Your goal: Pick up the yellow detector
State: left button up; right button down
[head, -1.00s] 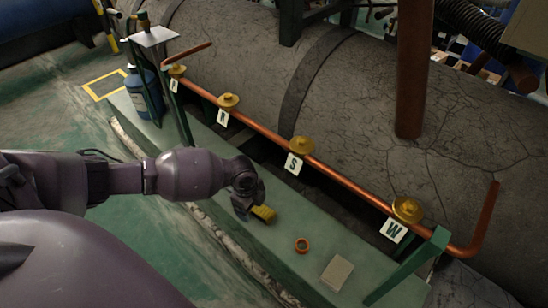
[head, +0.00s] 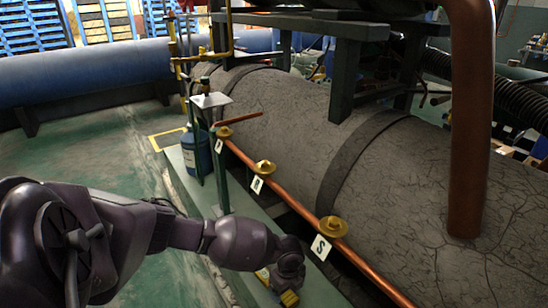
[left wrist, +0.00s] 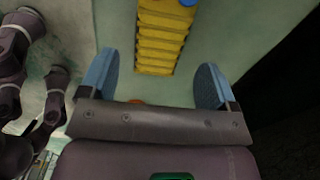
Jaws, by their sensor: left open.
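The yellow detector (head: 289,298) lies on the green ledge at the bottom of the head view, partly hidden by my left gripper (head: 276,286). In the left wrist view the ribbed yellow detector (left wrist: 160,38) runs up out of the top edge, with a blue spot at its upper right. My left gripper (left wrist: 160,72) is open, with its blue fingers spread wider than the detector. The detector's near end lies about between the fingertips, with a gap on both sides. No grip on it shows. My right gripper is not in view.
A copper pipe (head: 290,199) with brass valves (head: 333,227) and letter tags runs just right of the gripper. The large cracked grey pipe (head: 270,112) lies behind it. A blue cylinder (head: 196,152) stands at the ledge's far end. Green floor is open at left.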

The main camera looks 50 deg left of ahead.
pick_arm(q)
jog(key=f, duration=0.1)
jog(key=f+b, duration=0.1)
jog(key=f, duration=0.2)
jog(key=shift+s+a+f+b, duration=0.2)
jog(key=shift+a+f+b, duration=0.05)
jog(key=shift+f+b, duration=0.1)
jog(key=shift+w+r, duration=0.15)
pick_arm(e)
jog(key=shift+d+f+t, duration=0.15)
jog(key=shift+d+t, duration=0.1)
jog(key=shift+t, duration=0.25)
pick_arm(q)
jog(key=c, duration=1)
jog(key=shift+o, duration=0.2)
